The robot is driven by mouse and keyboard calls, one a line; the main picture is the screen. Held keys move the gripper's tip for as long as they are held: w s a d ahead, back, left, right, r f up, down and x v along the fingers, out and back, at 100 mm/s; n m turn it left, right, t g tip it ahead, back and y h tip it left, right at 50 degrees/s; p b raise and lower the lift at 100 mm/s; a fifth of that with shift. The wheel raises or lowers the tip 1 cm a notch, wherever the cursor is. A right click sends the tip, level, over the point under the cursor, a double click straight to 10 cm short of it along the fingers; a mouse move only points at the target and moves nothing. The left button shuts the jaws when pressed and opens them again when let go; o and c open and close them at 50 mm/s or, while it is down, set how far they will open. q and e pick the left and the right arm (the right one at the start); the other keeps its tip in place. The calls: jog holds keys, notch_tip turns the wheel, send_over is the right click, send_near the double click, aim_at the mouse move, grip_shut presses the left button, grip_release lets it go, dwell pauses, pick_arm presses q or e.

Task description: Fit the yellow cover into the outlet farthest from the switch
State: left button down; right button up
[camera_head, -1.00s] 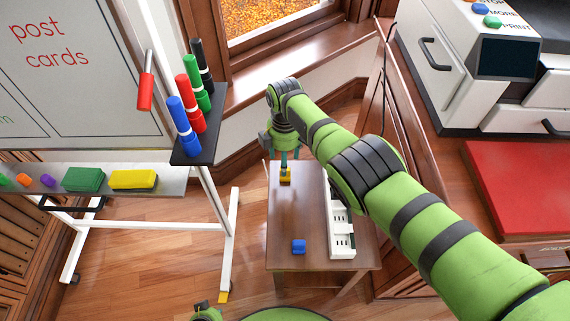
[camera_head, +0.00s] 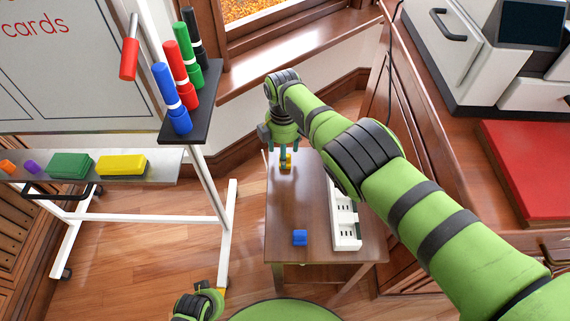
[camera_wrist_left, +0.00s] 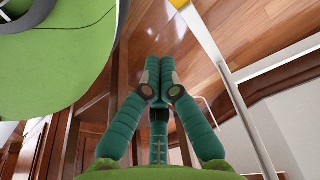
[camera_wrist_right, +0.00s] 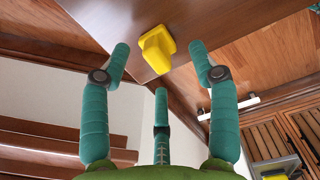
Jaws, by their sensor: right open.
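The yellow cover (camera_head: 287,158) stands near the far left edge of the small wooden table. In the right wrist view the yellow cover (camera_wrist_right: 157,50) lies between and just beyond the fingertips. My right gripper (camera_head: 286,165) is open over it, its fingers apart and not visibly touching it. The white power strip (camera_head: 345,222) lies along the table's right side. Slotted outlets show at its near end; my right arm hides its far part, and I cannot make out the switch surely. My left gripper (camera_wrist_left: 160,68) is empty, its fingertips together, low and away from the table.
A blue cover (camera_head: 300,237) sits on the table's near part, left of the strip. A whiteboard stand (camera_head: 226,230) with a marker holder (camera_head: 190,115) is on the left. A wooden cabinet with a red mat (camera_head: 530,165) is on the right. The table's middle is clear.

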notch_tip(320, 180, down, 2)
jog(key=shift+f+b, duration=0.1)
jog(key=shift+b, duration=0.6)
pick_arm(q)
jog(key=shift+w+d+r, duration=0.1)
jog(key=shift+w+r, duration=0.2)
jog(key=shift+r, duration=0.65)
jog(key=shift+w+d+r, duration=0.1)
jog(key=shift+w+r, duration=0.15)
jog(key=shift+r, duration=0.65)
pick_arm(e)
jog(key=shift+f, duration=0.1)
jog(key=c, duration=1.1)
